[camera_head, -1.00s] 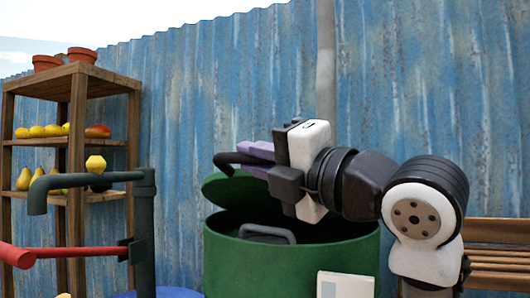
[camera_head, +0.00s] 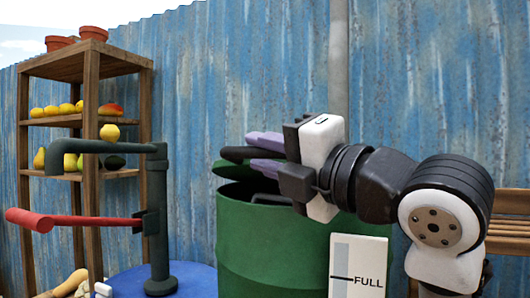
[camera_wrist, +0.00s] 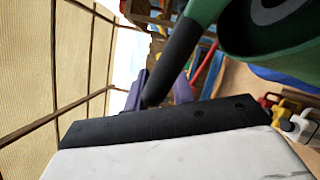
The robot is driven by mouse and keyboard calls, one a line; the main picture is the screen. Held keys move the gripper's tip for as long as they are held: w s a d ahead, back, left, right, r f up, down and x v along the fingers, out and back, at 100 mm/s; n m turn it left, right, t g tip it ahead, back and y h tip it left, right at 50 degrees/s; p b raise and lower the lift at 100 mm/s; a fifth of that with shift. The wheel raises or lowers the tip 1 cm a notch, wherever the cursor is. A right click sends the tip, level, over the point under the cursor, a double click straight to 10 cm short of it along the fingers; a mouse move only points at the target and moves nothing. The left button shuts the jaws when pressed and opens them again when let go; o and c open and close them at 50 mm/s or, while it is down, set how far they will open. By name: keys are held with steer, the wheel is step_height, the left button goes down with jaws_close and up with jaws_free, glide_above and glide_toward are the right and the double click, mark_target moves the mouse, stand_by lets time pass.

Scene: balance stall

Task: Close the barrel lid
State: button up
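The green barrel (camera_head: 268,250) stands in the middle of the head view, with a FULL gauge label (camera_head: 357,268) on its side. Its green lid (camera_head: 228,170) is tilted up, apart from the rim, and a dark gap shows beneath it. A dark bar handle (camera_head: 234,154) sticks out from the lid. My gripper (camera_head: 262,153) has its purple fingers on both sides of this bar and looks shut on it. In the wrist view the bar (camera_wrist: 178,55) runs between the fingers (camera_wrist: 160,90) toward the lid (camera_wrist: 205,8). The exact finger contact is partly hidden.
A dark green pipe stand (camera_head: 157,225) with a red lever (camera_head: 85,220) rises from a blue round top (camera_head: 200,280) left of the barrel. A wooden shelf (camera_head: 90,85) with fruit stands behind it. A wooden bench (camera_head: 510,228) is at the right, before a blue corrugated wall (camera_head: 430,70).

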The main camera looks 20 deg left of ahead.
steer(key=shift+o, duration=1.1)
steer(key=v, duration=0.7)
steer(key=shift+s+d+b, duration=0.1)
steer(key=shift+d+b, duration=0.15)
steer(key=shift+b, duration=0.05)
steer(key=shift+c, duration=0.5)
